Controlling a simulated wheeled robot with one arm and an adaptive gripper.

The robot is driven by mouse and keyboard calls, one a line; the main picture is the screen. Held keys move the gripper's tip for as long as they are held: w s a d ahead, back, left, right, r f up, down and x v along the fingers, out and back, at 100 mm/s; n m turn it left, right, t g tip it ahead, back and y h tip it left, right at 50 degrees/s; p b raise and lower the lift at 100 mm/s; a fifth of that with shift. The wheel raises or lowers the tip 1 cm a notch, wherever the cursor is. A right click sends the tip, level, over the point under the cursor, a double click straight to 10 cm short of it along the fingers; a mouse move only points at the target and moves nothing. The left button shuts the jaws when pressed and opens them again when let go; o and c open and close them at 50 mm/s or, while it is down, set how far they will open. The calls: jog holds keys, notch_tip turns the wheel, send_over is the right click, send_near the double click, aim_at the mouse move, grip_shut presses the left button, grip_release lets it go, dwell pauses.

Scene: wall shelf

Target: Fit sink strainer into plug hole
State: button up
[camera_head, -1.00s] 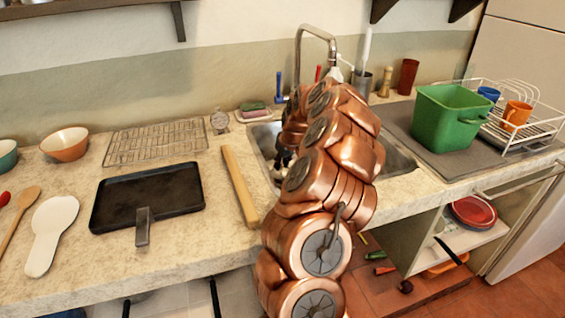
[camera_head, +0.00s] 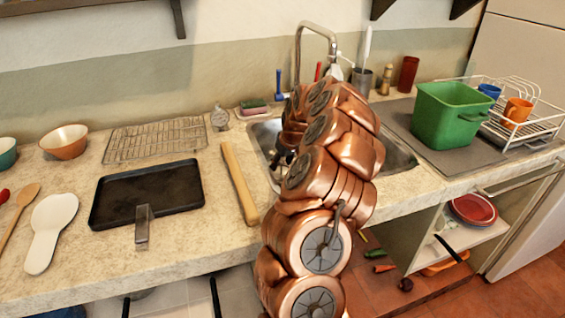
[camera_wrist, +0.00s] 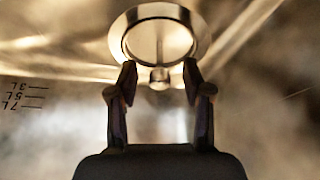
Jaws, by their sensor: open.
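In the wrist view, a shiny round metal piece with a raised rim, a central stem and a small knob, looking like the sink strainer (camera_wrist: 159,79), lies ahead of my gripper (camera_wrist: 160,72). My gripper is open, with one finger on each side of the knob and visible gaps between. I cannot tell whether the strainer sits in the plug hole, as the hole does not show clearly apart from it. In the head view, the metal sink (camera_head: 400,160) is largely covered by my copper arm, which reaches down into it. The strainer is hidden there.
A tall faucet (camera_head: 331,45) stands behind the sink. A rolling pin (camera_head: 239,183) and black pan (camera_head: 165,192) lie left; a green tub (camera_head: 447,118) and white dish rack (camera_head: 545,130) stand right. The sink wall carries litre marks in the wrist view.

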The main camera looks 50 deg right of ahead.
jog(key=shift+r, duration=0.15)
jog(key=v, duration=1.1)
jog(key=shift+s+r, duration=0.2)
jog(key=shift+r, duration=0.15)
